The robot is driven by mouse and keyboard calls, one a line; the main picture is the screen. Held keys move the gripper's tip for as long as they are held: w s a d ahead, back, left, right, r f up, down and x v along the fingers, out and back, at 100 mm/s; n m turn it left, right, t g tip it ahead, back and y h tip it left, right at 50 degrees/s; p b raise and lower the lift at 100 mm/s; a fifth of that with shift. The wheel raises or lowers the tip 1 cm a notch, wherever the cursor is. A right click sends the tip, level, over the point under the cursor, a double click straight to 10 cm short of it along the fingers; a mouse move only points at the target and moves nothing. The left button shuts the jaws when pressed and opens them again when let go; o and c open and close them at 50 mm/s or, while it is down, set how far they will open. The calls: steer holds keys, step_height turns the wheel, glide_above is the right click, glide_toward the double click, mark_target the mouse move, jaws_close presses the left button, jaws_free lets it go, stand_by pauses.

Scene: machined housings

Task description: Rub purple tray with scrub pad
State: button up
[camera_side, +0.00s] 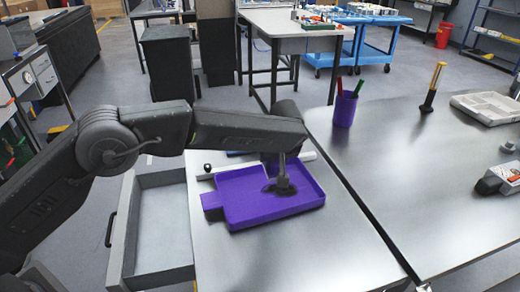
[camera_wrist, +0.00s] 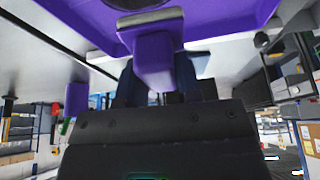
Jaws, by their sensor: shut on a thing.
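The purple tray (camera_side: 240,205) lies on the metal bench in the side view, with a low rim and a tab at its left side. It also fills the top of the wrist view (camera_wrist: 225,22). My gripper (camera_side: 284,174) points down into the right half of the tray.
A white rod (camera_side: 307,156) and a small dark knob (camera_side: 207,168) lie behind the tray. A purple cup with pens (camera_side: 345,109), a yellow-topped tool (camera_side: 433,87) and a grey case (camera_side: 487,107) stand on the right bench. An open drawer (camera_side: 165,225) juts out at left.

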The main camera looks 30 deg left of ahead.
steer(key=shift+f, duration=2.7)
steer(key=shift+w+d+f, duration=0.2)
steer(key=shift+w+f, duration=0.05)
steer(key=shift+f, duration=0.45)
steer(key=shift+w+d+f, duration=0.15)
steer(key=shift+w+f, duration=0.1)
steer(key=shift+f, duration=0.4)
steer(key=shift+w+d, duration=0.85)
steer(key=shift+w, duration=0.1)
steer(key=shift+s+a, duration=1.2)
steer(key=shift+s, duration=0.2)
steer(key=shift+a, duration=0.15)
steer(key=shift+w+d, duration=1.2)
steer(key=shift+w, duration=0.3)
steer(key=shift+s+a, duration=1.2)
steer(key=shift+s, duration=0.15)
steer(key=shift+s+r, duration=0.1)
steer(key=shift+r, duration=4.1)
